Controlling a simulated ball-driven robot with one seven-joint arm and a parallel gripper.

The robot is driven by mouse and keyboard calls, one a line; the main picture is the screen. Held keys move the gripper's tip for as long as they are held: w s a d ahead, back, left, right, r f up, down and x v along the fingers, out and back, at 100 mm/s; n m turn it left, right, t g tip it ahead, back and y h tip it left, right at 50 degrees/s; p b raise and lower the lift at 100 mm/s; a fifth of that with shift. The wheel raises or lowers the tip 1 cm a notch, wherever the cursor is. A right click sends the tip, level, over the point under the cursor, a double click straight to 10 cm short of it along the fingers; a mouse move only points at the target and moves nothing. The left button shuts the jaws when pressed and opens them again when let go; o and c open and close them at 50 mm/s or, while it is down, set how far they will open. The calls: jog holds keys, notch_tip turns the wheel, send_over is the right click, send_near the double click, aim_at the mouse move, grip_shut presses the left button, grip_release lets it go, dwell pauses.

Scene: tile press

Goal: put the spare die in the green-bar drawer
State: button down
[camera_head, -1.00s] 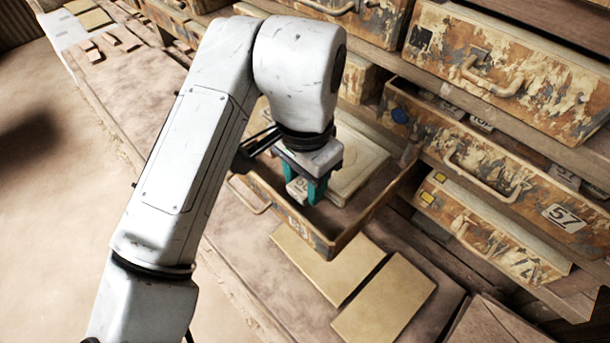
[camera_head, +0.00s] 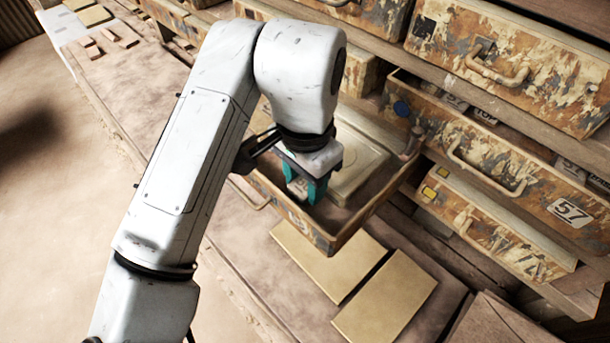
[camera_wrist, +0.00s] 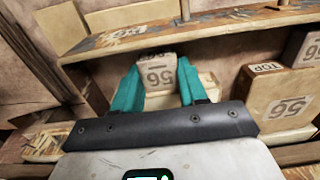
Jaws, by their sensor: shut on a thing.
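My gripper (camera_head: 304,190) has teal fingers and is shut on a small pale block (camera_head: 297,187), which I take to be the spare die. In the wrist view the block (camera_wrist: 159,76) sits between the two fingertips and bears a dark number. In the head view my gripper is over a pulled-out wooden drawer (camera_head: 328,240) with worn paint. Whether the block touches the drawer floor, I cannot tell. No green bar shows clearly on any drawer front, and my arm hides part of the open drawer.
A large pale slab (camera_head: 357,170) lies in the open drawer beside my gripper. Flat tan boards (camera_head: 385,300) lie on the bench below.

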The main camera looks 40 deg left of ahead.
jog(key=shift+f, duration=0.15)
jog(key=c, duration=0.5)
grip_release()
jog(key=shift+f, duration=0.1)
